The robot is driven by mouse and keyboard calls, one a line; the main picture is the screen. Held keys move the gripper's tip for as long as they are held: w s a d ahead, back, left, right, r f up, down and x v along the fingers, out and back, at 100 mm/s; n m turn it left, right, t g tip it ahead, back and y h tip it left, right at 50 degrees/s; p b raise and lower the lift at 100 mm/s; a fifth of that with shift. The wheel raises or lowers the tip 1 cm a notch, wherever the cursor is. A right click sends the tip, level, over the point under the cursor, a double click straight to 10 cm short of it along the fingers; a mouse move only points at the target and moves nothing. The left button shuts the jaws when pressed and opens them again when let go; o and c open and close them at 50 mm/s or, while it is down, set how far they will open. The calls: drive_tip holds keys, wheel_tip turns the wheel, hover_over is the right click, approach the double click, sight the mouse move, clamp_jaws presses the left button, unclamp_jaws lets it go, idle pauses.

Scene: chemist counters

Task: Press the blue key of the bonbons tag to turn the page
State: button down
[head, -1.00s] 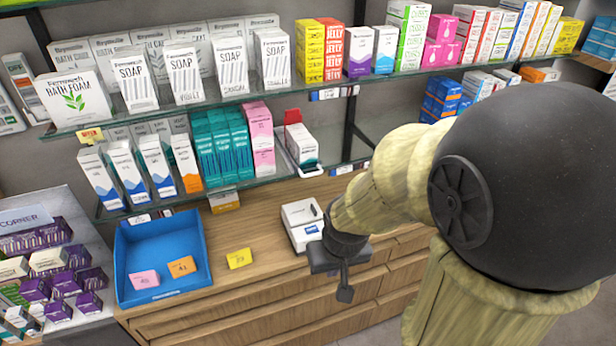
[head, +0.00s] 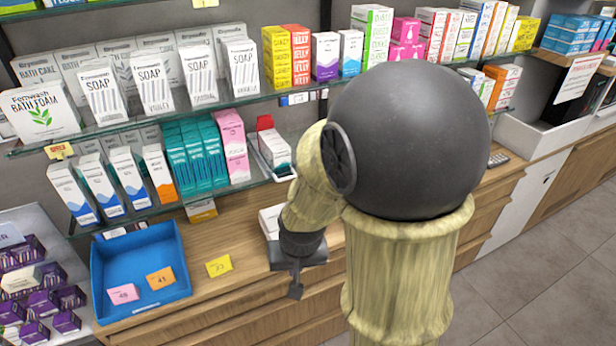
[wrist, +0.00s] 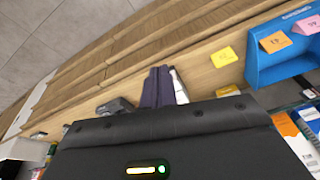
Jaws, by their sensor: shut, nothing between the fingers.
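My gripper (head: 295,288) is shut and empty. It points down in front of the wooden counter, near its front edge. In the wrist view its dark fingers (wrist: 158,87) are together, over the counter side. Small white-and-blue tags (head: 297,98) sit on the shelf edge in the head view, well above and behind my gripper. Their print is too small to read, so I cannot tell which one is the bonbons tag or see its blue key. A white device (head: 269,222) on the counter is mostly hidden behind my arm.
A blue tray (head: 140,268) holds a pink card (head: 123,294) and an orange card (head: 160,278). A yellow card (head: 219,265) lies beside it. Glass shelves of boxes rise behind the counter. The grey floor (head: 555,250) at right is clear.

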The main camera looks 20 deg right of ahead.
drive_tip(key=w+d+f+m+t+h+p, duration=0.2)
drive_tip(key=w+d+f+m+h, duration=0.3)
drive_tip(key=w+d+f+m, duration=0.6)
drive_tip(key=w+d+r+m+t+h+p, duration=0.2)
drive_tip(key=w+d+r+m+t+h, duration=0.3)
drive_tip(key=w+r+m+t, duration=0.1)
drive_tip(key=shift+w+r, duration=0.5)
drive_tip(key=shift+w, duration=0.45)
drive_tip(key=shift+w+d, duration=0.1)
drive_tip(key=w+b, duration=0.1)
drive_tip(key=w, duration=0.7)
drive_tip(key=shift+w+m, duration=0.25)
drive_tip(key=shift+m, duration=0.05)
